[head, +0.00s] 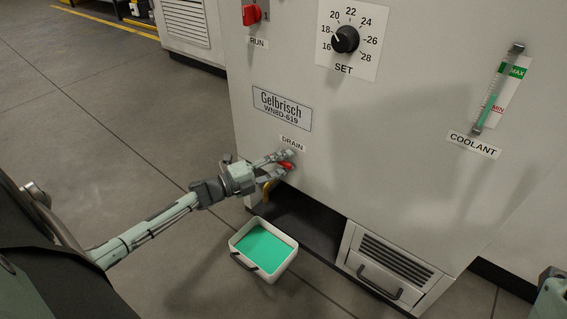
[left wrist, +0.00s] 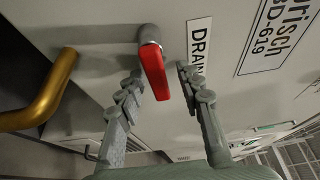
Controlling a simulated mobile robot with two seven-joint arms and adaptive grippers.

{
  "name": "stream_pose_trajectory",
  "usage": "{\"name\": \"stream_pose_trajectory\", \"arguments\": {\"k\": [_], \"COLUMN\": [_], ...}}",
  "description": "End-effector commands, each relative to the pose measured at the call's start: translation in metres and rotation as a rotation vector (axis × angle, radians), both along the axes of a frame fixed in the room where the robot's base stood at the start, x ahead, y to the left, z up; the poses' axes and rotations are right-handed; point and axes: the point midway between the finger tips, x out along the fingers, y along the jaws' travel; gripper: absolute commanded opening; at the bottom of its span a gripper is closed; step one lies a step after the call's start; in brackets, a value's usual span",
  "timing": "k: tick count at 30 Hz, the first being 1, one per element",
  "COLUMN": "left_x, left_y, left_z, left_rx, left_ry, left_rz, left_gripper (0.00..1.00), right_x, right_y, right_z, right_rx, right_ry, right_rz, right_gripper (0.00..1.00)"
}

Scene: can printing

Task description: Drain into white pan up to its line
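The white pan (head: 286,267) sits on the floor at the machine's lower front, partly filled with green liquid (head: 264,248). I cannot make out a line in it. The red drain lever (head: 287,165) is under the DRAIN label (head: 292,143). It also shows in the left wrist view (left wrist: 154,75), hanging between my fingers. My left gripper (head: 281,164) is open around the lever, with a gap visible on the right side. The brass spout (head: 268,187) is above the pan's back edge; it also shows in the left wrist view (left wrist: 48,95). I see no stream. My right gripper is out of view.
The coolant gauge (head: 494,99) has green in its lower part, near MIN. A SET dial (head: 345,39) and red RUN switch (head: 251,15) are higher on the machine. A vented drawer (head: 393,268) is right of the pan. The floor to the left is clear.

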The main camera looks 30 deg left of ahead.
Motion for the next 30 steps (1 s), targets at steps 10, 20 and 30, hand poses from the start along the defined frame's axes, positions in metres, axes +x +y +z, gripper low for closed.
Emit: {"name": "stream_pose_trajectory", "arguments": {"k": [10,20,30], "left_x": [-0.05,-0.099,-0.107], "left_y": [0.025,0.051,0.055], "left_z": [-0.002,-0.002,-0.001], "left_rx": [0.001,0.0,0.0], "left_ry": [0.005,0.002,0.0], "left_rz": [0.0,0.001,0.0], "left_gripper": [0.36,0.36,0.36], "right_x": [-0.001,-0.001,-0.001], "right_y": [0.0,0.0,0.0], "right_z": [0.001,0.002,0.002], "right_rx": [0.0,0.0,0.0], "right_ry": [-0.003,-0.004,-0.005], "right_rz": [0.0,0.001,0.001], "right_gripper": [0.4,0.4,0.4]}}
